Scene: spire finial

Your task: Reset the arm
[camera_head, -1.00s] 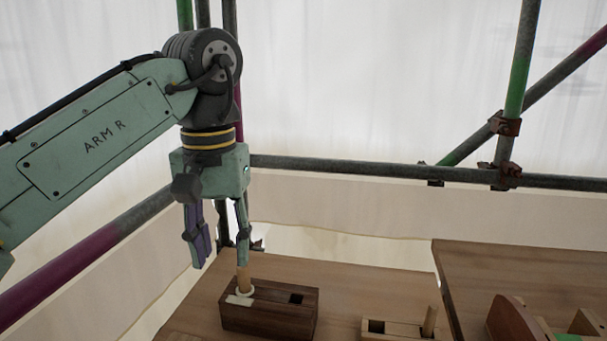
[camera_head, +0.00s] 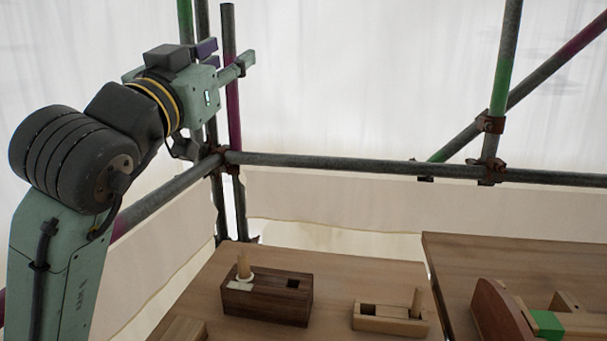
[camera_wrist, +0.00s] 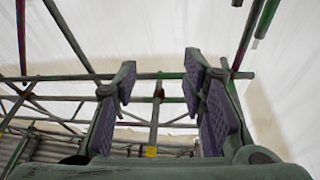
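My gripper (camera_head: 222,58) is raised high at the upper left of the head view, pointing right and well above the table. In the wrist view its purple-padded fingers (camera_wrist: 158,100) stand wide apart with nothing between them. Below it, a dark wooden block (camera_head: 266,297) sits on the table, with a light peg (camera_head: 243,265) upright in its left part, a white ring around the peg's base and a square hole at its right.
A pale wooden block (camera_head: 390,319) with a peg (camera_head: 417,302) stands to the right on the wooden table (camera_head: 340,270). A second board (camera_head: 500,255) holds wooden parts and a green piece (camera_head: 547,324). Scaffold poles (camera_head: 350,163) run behind; one upright (camera_head: 231,100) is close to my gripper.

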